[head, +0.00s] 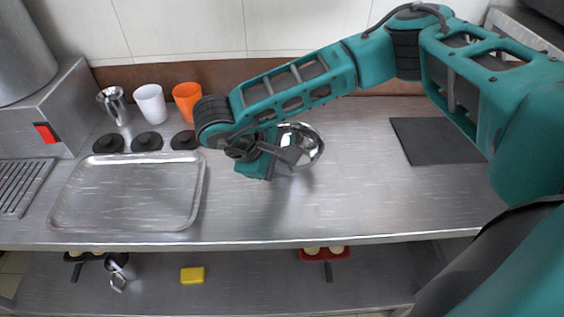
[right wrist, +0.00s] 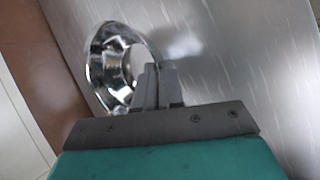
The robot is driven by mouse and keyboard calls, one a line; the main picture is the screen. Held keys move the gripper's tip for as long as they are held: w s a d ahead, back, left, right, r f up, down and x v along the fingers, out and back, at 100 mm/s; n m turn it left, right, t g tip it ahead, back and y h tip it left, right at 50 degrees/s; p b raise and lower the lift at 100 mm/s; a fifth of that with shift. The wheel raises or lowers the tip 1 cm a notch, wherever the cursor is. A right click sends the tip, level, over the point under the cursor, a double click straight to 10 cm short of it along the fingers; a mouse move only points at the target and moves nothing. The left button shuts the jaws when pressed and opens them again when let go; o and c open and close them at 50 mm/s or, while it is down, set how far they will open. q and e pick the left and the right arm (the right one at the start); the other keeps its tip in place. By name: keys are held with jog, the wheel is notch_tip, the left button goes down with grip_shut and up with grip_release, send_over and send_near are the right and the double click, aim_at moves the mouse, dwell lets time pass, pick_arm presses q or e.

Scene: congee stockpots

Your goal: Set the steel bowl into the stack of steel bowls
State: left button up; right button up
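A shiny steel bowl (head: 312,140) is over the middle of the steel counter, partly hidden by my right gripper. My right gripper (head: 291,156) is at the bowl's near side. In the right wrist view the bowl (right wrist: 104,62) shows its mirror-like inside, and the gripper's fingers (right wrist: 159,84) are close together with the bowl's rim between them. The gripper looks shut on that rim. No separate stack of steel bowls can be made out. My left gripper is not in view.
A metal tray (head: 130,190) lies at left, with black lids, a steel cup (head: 114,106), a white cup (head: 150,104) and an orange cup (head: 187,100) behind it. A dark mat (head: 436,141) lies at right. A lower shelf holds a yellow sponge (head: 192,275).

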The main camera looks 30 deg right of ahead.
jog(key=o, duration=0.5)
jog(key=shift+c, duration=0.2)
